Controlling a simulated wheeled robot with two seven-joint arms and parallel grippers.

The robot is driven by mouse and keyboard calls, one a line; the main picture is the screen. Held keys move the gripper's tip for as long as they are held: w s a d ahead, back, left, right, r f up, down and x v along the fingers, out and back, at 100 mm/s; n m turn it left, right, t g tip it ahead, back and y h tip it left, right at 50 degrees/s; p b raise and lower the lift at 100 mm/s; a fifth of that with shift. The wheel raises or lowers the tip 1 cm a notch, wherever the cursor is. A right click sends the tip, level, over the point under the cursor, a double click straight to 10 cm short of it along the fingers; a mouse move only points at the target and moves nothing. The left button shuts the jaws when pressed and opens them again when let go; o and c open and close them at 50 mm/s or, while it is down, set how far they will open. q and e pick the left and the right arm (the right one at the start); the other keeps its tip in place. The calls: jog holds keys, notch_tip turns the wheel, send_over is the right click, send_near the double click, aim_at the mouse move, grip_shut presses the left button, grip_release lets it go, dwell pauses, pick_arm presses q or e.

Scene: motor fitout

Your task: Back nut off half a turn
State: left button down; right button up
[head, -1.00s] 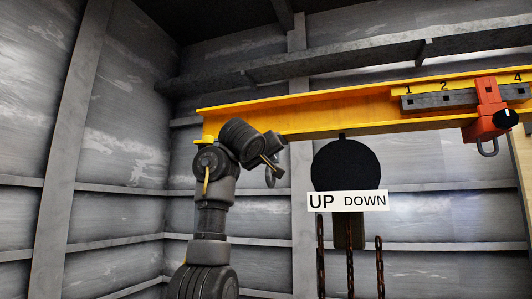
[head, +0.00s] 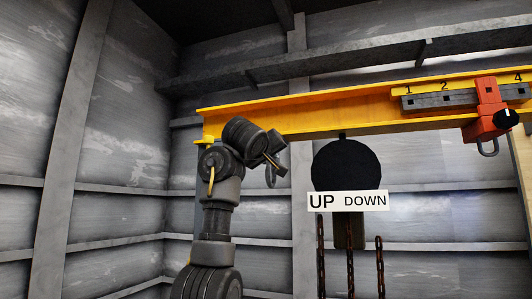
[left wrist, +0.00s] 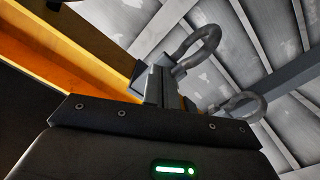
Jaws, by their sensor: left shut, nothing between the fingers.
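I cannot pick out a nut in either view; if it is near my left fingers, it is hidden or too small to tell. My left gripper (head: 274,164) is up beside the left part of the yellow beam (head: 300,116). In the left wrist view its fingers (left wrist: 156,84) are shut together and empty. A grey shackle (head: 270,177) hangs just behind the gripper. In the left wrist view, one grey shackle (left wrist: 205,42) shows close beyond the fingers and a second (left wrist: 243,104) lies to the right. I cannot tell whether the fingers touch the nearer one. My right gripper is out of view.
A red trolley (head: 486,108) with a black knob (head: 506,118) sits on the beam at right, beside a numbered grey strip (head: 440,99). A black round hoist body (head: 346,165) hangs under the beam, with an UP/DOWN sign (head: 347,201) and rusty chains (head: 380,265).

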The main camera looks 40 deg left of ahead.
pick_arm(q)
jog(key=shift+d+f, duration=0.15)
jog(key=shift+d, duration=0.1)
jog(key=b+v, duration=0.4)
jog(key=v, duration=0.1)
jog(key=shift+s+d+b, duration=0.1)
jog(key=shift+s+b, duration=0.25)
jog(key=shift+s, duration=0.05)
